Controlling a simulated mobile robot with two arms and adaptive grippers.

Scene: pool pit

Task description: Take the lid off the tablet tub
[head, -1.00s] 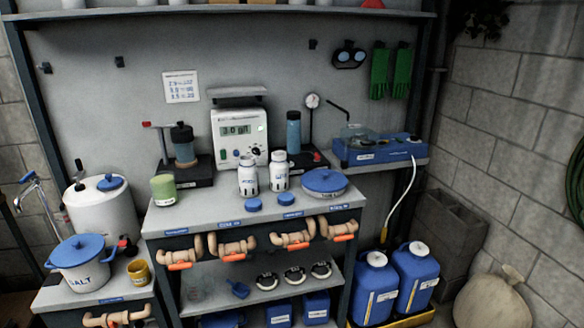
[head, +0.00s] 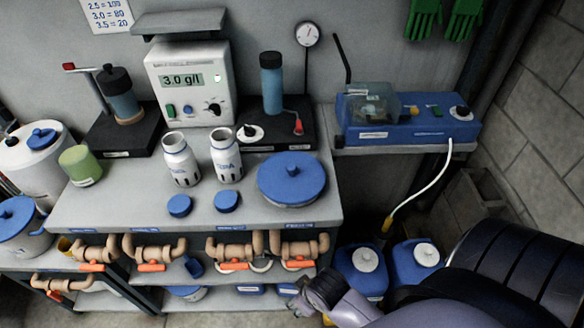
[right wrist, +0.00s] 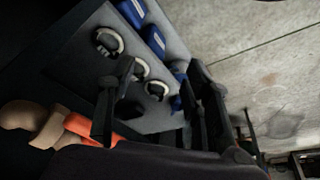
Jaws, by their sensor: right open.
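The tablet tub, a low round tub with a wide blue lid (head: 292,180) and a small blue knob on top, stands at the right end of the grey counter in the head view. The lid sits on it, and only a little of the tub's side shows beneath. My right arm comes in from the lower right, and my right gripper (head: 314,296) is low in front of the counter, below the tub and apart from it. In the right wrist view the gripper (right wrist: 155,108) is open and empty. My left gripper is not in view.
Two open white bottles (head: 226,155) and two loose blue caps (head: 228,201) stand left of the tub. Tan pipes with orange handles (head: 299,263) project from the counter front. A meter (head: 190,80) and a stirrer stand behind. Blue jugs (head: 362,270) stand at lower right.

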